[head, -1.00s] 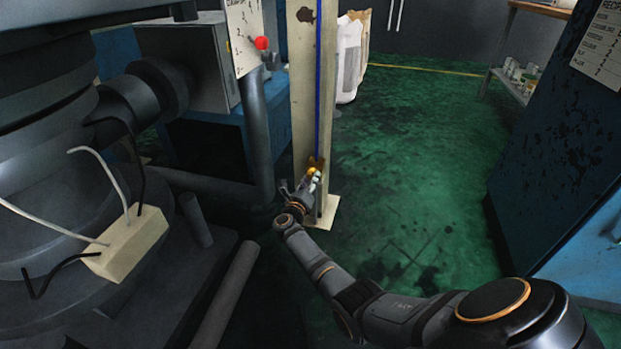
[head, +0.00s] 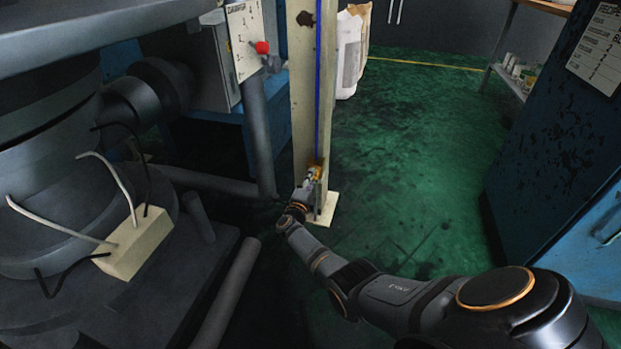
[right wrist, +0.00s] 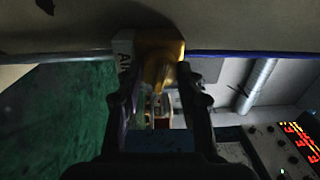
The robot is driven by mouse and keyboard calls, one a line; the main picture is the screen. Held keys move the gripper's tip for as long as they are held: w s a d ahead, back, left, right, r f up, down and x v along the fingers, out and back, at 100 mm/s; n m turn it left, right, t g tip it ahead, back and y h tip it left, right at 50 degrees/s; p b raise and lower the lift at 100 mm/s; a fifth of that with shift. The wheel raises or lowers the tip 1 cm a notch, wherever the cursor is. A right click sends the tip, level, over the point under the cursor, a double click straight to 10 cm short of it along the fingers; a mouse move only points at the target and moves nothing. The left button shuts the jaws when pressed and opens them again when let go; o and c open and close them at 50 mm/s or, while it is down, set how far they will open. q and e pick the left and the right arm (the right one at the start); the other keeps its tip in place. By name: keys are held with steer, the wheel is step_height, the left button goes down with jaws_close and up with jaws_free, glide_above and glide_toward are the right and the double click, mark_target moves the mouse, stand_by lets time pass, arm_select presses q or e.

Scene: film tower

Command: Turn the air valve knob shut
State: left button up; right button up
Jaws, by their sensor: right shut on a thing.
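The air valve knob (right wrist: 158,75) is yellow brass and sits on a pale upright post (head: 304,90) with a blue hose running down it. A white tag lettered "AIR" shows beside the knob in the right wrist view. My right gripper (right wrist: 156,90) has its two dark fingers on either side of the knob, shut on it. In the head view my right gripper (head: 309,183) is at the valve low on the post and hides most of it. My left gripper is not in view.
A large grey machine with a cream box (head: 134,243) fills the left. A red knob (head: 262,47) sits by a white label plate. A blue cabinet (head: 560,150) stands at the right. Green floor (head: 410,160) between is clear. A white sack stands behind the post.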

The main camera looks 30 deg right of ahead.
steer(key=shift+n, duration=1.2)
steer(key=o, duration=1.2)
steer(key=v, duration=1.2)
steer(key=shift+f+p, duration=0.1)
steer(key=shift+p, duration=0.2)
steer(key=shift+s+d, duration=0.1)
